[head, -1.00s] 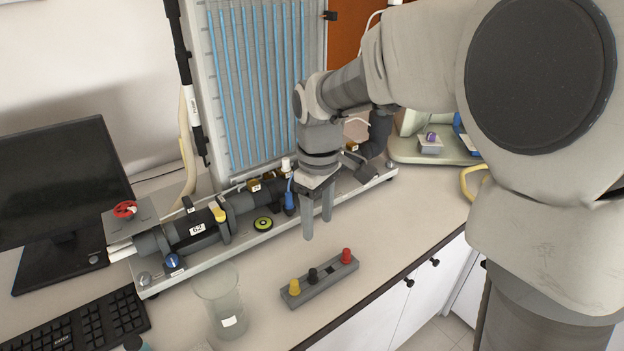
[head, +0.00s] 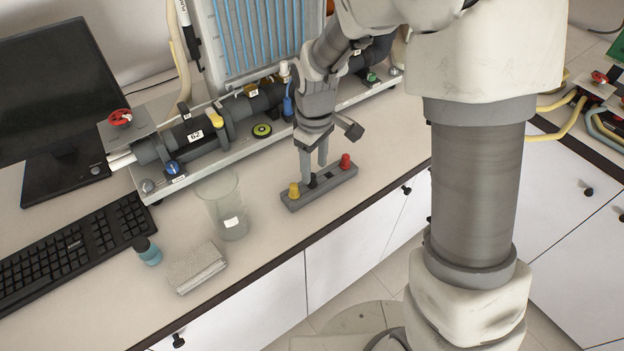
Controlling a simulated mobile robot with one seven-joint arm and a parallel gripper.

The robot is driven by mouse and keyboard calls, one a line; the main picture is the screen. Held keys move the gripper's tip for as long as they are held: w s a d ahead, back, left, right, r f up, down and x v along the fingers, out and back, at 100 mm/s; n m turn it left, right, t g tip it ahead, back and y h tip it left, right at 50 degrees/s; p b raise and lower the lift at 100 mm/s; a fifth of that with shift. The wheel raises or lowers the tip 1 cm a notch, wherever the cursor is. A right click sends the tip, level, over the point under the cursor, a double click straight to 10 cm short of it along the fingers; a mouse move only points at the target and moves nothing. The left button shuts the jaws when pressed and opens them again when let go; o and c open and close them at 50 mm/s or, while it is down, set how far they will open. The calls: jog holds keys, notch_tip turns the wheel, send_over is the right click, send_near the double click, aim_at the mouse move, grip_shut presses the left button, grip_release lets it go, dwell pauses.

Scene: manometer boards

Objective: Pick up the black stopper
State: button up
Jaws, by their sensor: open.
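The black stopper (head: 312,181) stands in a grey rack (head: 339,182) on the bench. It sits between a yellow stopper (head: 294,190) at the left end and a red stopper (head: 345,161) at the right end. My gripper (head: 313,174) points down over the rack, open, with its two fingertips low beside the black stopper, one on either side in the picture. The fingers partly hide the stopper, and I cannot tell whether they touch it.
A glass beaker (head: 226,208) stands left of the rack. A small teal-and-dark bottle (head: 147,251), a grey pad (head: 196,267) and a keyboard (head: 66,246) lie further left. The pipe rig (head: 192,137) runs behind. The bench's dark front edge (head: 270,259) is close in front.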

jog(key=f, duration=0.3)
jog(key=shift+w+a+f, duration=0.2)
jog(key=shift+w+f, duration=0.05)
jog(key=shift+w, duration=0.15)
jog(key=shift+f, duration=0.6)
grip_shut()
